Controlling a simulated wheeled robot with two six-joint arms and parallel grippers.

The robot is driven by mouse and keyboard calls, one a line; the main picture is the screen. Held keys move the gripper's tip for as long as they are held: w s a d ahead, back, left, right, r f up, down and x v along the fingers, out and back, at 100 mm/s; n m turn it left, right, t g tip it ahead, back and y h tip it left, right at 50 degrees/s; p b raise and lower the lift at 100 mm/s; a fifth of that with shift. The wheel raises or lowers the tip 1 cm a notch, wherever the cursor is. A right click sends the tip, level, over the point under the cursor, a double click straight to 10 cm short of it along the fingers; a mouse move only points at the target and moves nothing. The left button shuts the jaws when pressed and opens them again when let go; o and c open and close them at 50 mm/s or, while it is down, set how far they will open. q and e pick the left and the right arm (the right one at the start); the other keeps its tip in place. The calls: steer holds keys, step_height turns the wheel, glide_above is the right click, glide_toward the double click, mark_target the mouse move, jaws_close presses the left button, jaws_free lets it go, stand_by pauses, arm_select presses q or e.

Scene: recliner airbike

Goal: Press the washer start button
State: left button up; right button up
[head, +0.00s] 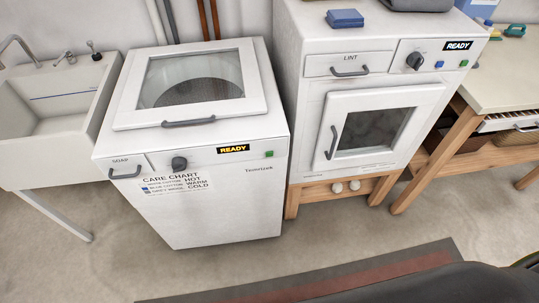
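The white top-loading washer (215,205) stands left of centre in the head view. Its glass lid (195,85) is shut, with the drum visible beneath. On its front strip are a soap drawer (127,166), a dark knob (179,163), a lit display (233,149) reading READY and a small green button (268,154) at the right end. The button carries no readable label. A care chart (176,181) is on the front below the knob. Neither of my grippers is in view.
A white dryer-like machine (312,120) with a lint drawer, READY display, blue button and green button stands to the right on a wooden stand. A sink (60,125) is at left, a table (500,75) at right. The floor before the washer is clear; a striped mat (370,275) lies lower right.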

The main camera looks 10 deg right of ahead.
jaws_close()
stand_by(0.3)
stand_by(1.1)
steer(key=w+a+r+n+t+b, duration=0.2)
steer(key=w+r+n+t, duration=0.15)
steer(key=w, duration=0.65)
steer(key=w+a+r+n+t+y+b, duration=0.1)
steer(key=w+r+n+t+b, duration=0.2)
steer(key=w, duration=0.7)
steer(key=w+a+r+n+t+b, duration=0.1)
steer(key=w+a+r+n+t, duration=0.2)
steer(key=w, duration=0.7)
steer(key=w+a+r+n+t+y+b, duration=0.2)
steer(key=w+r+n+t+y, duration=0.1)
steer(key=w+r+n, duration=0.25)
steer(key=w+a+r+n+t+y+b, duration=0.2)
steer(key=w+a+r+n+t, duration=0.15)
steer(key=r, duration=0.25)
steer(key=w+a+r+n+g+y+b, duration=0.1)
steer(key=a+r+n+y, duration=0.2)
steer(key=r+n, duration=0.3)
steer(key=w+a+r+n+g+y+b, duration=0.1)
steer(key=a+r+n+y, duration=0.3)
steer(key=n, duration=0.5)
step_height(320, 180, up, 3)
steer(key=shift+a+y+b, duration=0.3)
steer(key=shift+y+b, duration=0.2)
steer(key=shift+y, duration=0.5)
